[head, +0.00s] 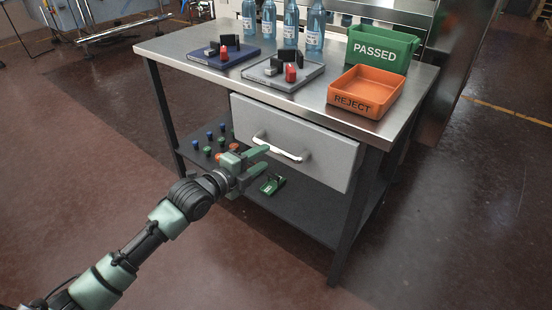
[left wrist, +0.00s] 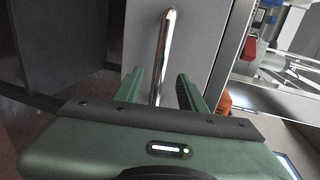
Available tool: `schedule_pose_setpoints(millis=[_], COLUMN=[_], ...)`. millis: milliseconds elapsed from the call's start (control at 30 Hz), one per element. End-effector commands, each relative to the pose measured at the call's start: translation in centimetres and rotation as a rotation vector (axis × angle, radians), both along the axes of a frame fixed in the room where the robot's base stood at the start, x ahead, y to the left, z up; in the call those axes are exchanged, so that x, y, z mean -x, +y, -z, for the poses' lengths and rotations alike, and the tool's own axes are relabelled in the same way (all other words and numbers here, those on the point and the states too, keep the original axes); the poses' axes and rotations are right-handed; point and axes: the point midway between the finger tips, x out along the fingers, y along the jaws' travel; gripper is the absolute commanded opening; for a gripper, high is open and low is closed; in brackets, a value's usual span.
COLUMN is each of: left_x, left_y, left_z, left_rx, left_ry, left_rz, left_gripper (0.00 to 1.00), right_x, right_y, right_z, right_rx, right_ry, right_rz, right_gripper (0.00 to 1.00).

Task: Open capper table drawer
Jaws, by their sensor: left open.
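The capper table (head: 190,62) has a grey drawer (head: 325,152) under its steel top, and the drawer front looks flush with the table. A chrome bar handle (head: 280,149) runs across the drawer front. My left gripper (head: 262,160) is open just in front of the handle, near its left end. In the left wrist view the handle (left wrist: 165,45) stands between the two green fingers (left wrist: 160,90) of the gripper, and I see no finger touching it. My right gripper is in neither view.
On the tabletop stand an orange REJECT bin (head: 365,108), a green PASSED bin (head: 408,42), two trays with black and red parts, and several bottles (head: 290,22). A lower shelf (head: 300,215) holds small coloured pieces and a green item (head: 272,185). The floor in front is clear.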

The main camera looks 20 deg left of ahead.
Motion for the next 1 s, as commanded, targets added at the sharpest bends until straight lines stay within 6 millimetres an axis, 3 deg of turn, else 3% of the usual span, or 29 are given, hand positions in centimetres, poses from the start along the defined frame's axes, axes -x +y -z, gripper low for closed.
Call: schedule_pose_setpoints(millis=[400,800,967,1000], left_x=[-5.7,-6.6,-6.6,-6.6], left_y=[-2.1,-2.4,-2.4,-2.4], left_z=[1.2,1.4,1.4,1.4], left_rx=[0.003,0.002,0.002,0.001], left_ry=[-0.001,0.001,0.001,0.002], left_rz=[-0.002,-0.001,-0.001,-0.001], left_gripper=[0.40,0.40,0.00,0.00], right_x=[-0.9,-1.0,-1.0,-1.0], right_y=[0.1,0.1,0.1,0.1], right_z=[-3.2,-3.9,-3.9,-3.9], right_rx=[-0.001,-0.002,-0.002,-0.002], right_ry=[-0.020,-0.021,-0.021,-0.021], right_rz=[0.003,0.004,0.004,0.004], right_gripper=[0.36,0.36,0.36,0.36])
